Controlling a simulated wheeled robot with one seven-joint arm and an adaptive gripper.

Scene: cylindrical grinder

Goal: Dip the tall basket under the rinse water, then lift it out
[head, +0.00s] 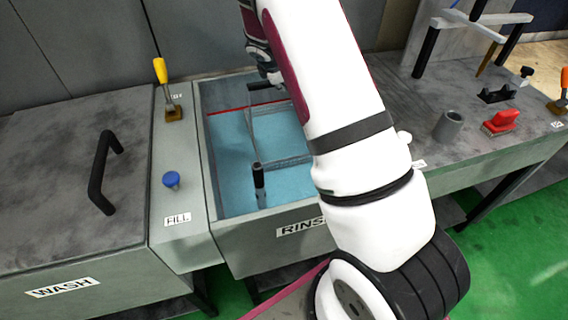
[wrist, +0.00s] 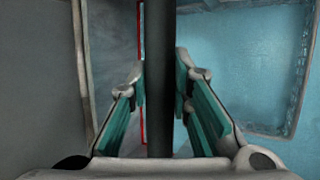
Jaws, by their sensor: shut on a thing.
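The rinse tank (head: 222,207) holds pale blue water (head: 232,165). A wire-framed basket (head: 285,162) is inside the tank, partly hidden behind my arm. How deep it sits in the water I cannot tell. Its mesh side also shows at the right of the wrist view (wrist: 297,75). My gripper (wrist: 160,80) is shut on a dark bar (wrist: 158,40), which appears to be the basket's handle and runs between the teal finger pads. In the head view my arm hides most of the grip. A black upright piece (head: 258,185) stands at the near side of the basket.
A red line (head: 240,109) runs along the tank's far wall. Left are a FILL panel with a blue knob (head: 171,180), a yellow-handled lever (head: 161,75) and the closed WASH lid (head: 75,165). Right, a bench carries a grey cup (head: 448,126) and a red brush (head: 501,121).

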